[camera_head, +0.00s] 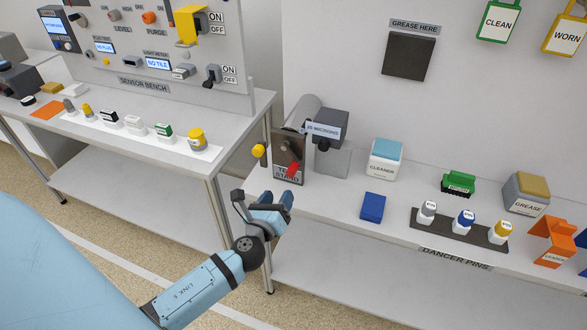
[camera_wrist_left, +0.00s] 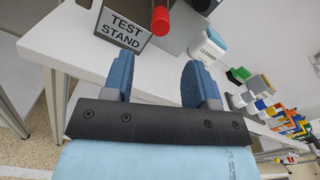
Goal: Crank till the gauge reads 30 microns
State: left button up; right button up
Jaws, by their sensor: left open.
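The test stand (camera_head: 290,150) is a dark block with a grey roller behind it at the left end of the right-hand table. A red crank handle (camera_head: 293,170) sticks out from its front, and it also shows in the wrist view (camera_wrist_left: 161,17). The gauge (camera_head: 323,130) has a display ending in "MICRONS"; its number is too small to read surely. My left gripper (camera_head: 283,203) is in front of and below the handle, apart from it. In the wrist view its blue fingers (camera_wrist_left: 158,75) are open with nothing between them. My right gripper is not in view.
The "TEST STAND" sign (camera_wrist_left: 124,29) is close to the left finger in the wrist view. A yellow knob (camera_head: 258,151) is left of the stand. A cleaner box (camera_head: 385,160) and a blue block (camera_head: 373,207) stand to the right. A gap separates this table from the sensor bench (camera_head: 230,130).

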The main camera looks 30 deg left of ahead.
aim_at(294, 167)
pick_arm(q)
jog(key=p+x, duration=0.1)
jog(key=x, duration=1.1)
jog(key=shift+w+a, duration=0.1)
jog(key=shift+w, duration=0.05)
grip_shut()
